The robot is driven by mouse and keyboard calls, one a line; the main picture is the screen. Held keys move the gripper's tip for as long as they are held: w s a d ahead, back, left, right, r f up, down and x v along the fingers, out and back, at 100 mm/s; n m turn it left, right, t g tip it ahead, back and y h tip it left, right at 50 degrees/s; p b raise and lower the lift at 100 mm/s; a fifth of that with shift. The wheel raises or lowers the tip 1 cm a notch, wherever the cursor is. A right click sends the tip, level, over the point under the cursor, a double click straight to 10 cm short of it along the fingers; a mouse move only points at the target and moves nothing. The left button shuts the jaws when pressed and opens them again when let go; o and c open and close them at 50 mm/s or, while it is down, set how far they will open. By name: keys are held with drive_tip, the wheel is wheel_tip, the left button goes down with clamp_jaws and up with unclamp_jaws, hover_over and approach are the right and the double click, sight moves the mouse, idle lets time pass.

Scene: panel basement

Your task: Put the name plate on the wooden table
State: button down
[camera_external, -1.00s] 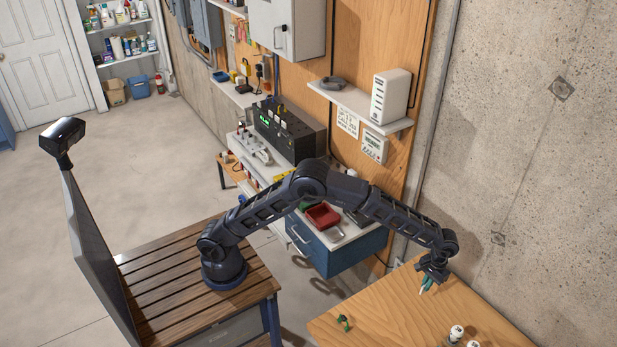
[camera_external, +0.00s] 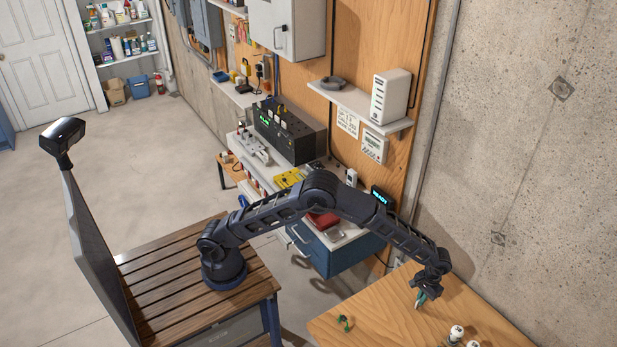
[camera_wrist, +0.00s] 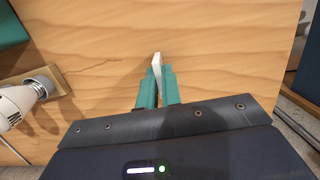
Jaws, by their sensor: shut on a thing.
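My gripper (camera_external: 419,298) is over the wooden table (camera_external: 380,310) at the lower right of the external view. In the wrist view its two teal fingers (camera_wrist: 158,85) are shut on a thin white plate (camera_wrist: 157,62), seen edge-on, which I take to be the name plate. The plate's face and any lettering are hidden. The wooden table top (camera_wrist: 220,45) lies beneath it. I cannot tell whether the plate touches the table or is a little above it.
White bulbs (camera_external: 456,333) stand on the table's near side; one in a socket shows at the left of the wrist view (camera_wrist: 38,88). A concrete wall (camera_external: 530,150) rises behind.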

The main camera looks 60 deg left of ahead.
drive_tip(key=shift+f, duration=0.1)
drive_tip(key=c, duration=1.6)
unclamp_jaws()
